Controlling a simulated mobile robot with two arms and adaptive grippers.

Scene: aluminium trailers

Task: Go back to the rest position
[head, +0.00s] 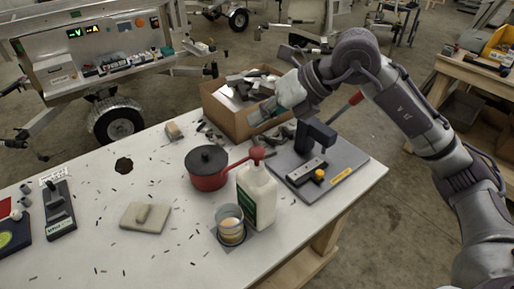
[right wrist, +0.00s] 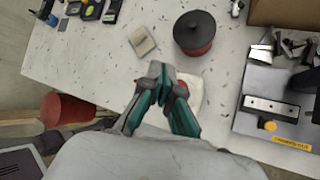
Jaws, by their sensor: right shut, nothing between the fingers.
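My right arm comes in from the right in the head view. Part of the white bottle (right wrist: 192,92) shows behind the fingers. My left gripper is not in view.
A wooden workbench (head: 482,78) stands at right.

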